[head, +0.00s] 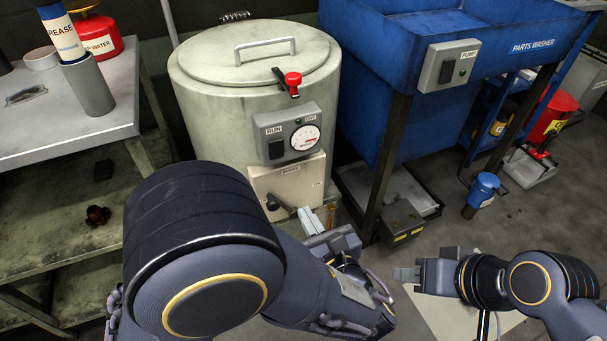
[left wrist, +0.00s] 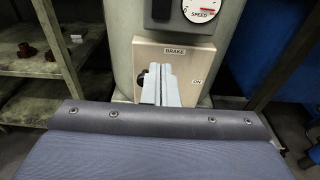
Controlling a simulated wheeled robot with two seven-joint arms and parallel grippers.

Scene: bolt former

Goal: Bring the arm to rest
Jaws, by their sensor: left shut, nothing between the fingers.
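My left gripper (head: 311,220) is shut and empty. Its arm reaches across the front of a round grey-green drum machine (head: 228,110). The fingertips are in front of the beige brake box (head: 310,178) low on the drum. In the left wrist view the closed fingers (left wrist: 160,85) overlap the brake box (left wrist: 192,58), labelled BRAKE and ON. A black brake handle (head: 273,202) shows just left of the fingers; they partly hide it in the wrist view, and I cannot tell whether they touch it. My right gripper (head: 405,274) is at the lower right, apart from everything; its finger gap is unclear.
A control panel (head: 288,132) with a dial sits above the brake box. A red knob (head: 292,79) is on the drum's lid edge. A metal bench (head: 122,85) stands left, a blue parts washer (head: 450,30) right.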

